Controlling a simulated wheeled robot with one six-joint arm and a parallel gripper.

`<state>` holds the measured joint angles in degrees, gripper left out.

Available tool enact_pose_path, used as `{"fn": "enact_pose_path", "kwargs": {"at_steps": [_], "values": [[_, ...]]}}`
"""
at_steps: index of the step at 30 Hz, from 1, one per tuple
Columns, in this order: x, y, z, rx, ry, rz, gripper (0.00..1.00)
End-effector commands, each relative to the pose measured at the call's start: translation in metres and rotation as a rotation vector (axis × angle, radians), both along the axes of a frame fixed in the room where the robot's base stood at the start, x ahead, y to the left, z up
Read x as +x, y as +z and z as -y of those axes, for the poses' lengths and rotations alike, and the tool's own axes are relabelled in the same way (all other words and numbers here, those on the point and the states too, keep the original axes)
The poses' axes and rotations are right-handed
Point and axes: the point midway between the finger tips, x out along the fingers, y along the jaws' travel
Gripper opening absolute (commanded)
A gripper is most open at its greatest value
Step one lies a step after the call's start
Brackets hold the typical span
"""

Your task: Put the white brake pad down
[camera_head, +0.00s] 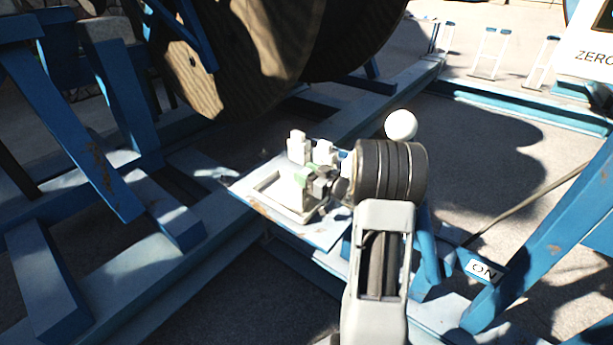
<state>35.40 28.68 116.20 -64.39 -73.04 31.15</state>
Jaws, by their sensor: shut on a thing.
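My gripper (312,180) reaches in from the right over a pale blue plate (322,236) on the blue frame. It is shut on a white block, the white brake pad (290,193), at its left end. A pale green patch shows beside the jaws. The pad is just above or on a square light-coloured tray or recess (262,186) on the plate; I cannot tell whether it touches. The jaws and wrist hide part of the pad. Two other white upright pieces (298,147) (323,152) stand just behind the gripper.
A large wooden cable reel (235,65) stands behind the plate. A white ball knob (400,125) is close behind my wrist. Blue beams (95,145) fill the left. A lever labelled "ON" (484,270) is at the lower right. Bare floor shows at the right.

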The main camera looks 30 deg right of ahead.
Motion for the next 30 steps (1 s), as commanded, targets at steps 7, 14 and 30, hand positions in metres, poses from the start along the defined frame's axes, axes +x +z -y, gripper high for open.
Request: {"fn": "enact_pose_path", "kwargs": {"at_steps": [7, 14, 30], "values": [[0.0003, -0.0026, 0.0005, -0.001, 0.0, 0.007, 0.0], [0.0002, -0.0071, 0.0005, -0.001, 0.0, 0.007, 0.0], [-0.0001, -0.0063, 0.0002, -0.001, 0.0, 0.001, 0.81]]}}
